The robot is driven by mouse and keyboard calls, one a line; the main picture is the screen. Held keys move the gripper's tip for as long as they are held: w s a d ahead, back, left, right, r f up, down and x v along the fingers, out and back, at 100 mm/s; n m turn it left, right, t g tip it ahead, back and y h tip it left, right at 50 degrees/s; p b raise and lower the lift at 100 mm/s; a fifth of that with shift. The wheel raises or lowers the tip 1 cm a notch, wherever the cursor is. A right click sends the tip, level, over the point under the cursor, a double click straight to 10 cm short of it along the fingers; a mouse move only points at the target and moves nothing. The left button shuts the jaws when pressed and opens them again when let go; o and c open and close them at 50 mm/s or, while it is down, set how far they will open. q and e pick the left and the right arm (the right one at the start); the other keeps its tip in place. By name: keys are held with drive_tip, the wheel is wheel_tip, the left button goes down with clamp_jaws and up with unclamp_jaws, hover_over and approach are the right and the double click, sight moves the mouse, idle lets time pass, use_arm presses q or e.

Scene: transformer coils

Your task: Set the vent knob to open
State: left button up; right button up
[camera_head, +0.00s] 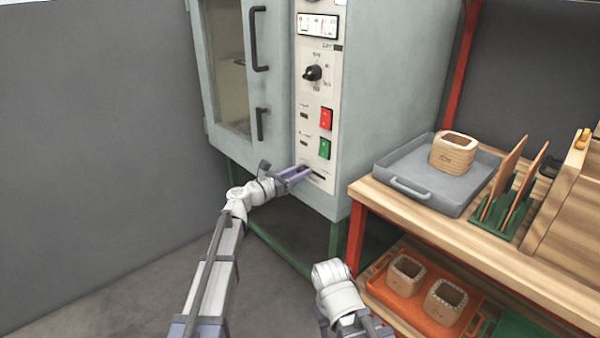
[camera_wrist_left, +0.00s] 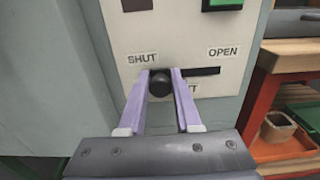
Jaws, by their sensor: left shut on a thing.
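The vent knob (camera_wrist_left: 159,84) is a round black knob at the left end of a dark horizontal slot, under the label SHUT in the left wrist view. The label OPEN stands above the slot's right end. My left gripper (camera_wrist_left: 161,78) has its two purple fingers on either side of the knob and is shut on it. In the head view my left gripper (camera_head: 298,174) reaches the bottom of the oven's control panel (camera_head: 318,100), and the knob is hidden there. My right arm shows at the bottom of the head view, but its fingers do not.
The grey oven (camera_head: 395,90) has a dark round dial (camera_head: 313,73), a red switch (camera_head: 326,118) and a green switch (camera_head: 324,148) above the slot. A wooden bench (camera_head: 430,218) with a grey tray (camera_head: 455,195) stands at the right. An orange tray (camera_head: 430,325) holds coils below it.

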sight(323, 176)
use_arm(q)
clamp_jaws()
idle(0.8)
drive_tip(key=s+d, duration=0.4)
drive_tip(key=shift+s+d, duration=0.3)
drive_tip(key=shift+s, duration=0.1)
drive_tip(key=o, duration=0.7)
unclamp_jaws()
drive_tip(key=shift+w, duration=0.1)
drive_tip(key=shift+a, duration=0.1)
drive_tip(key=v, duration=0.7)
drive_tip(key=shift+s+a, duration=0.25)
drive_tip(key=shift+s, duration=0.1)
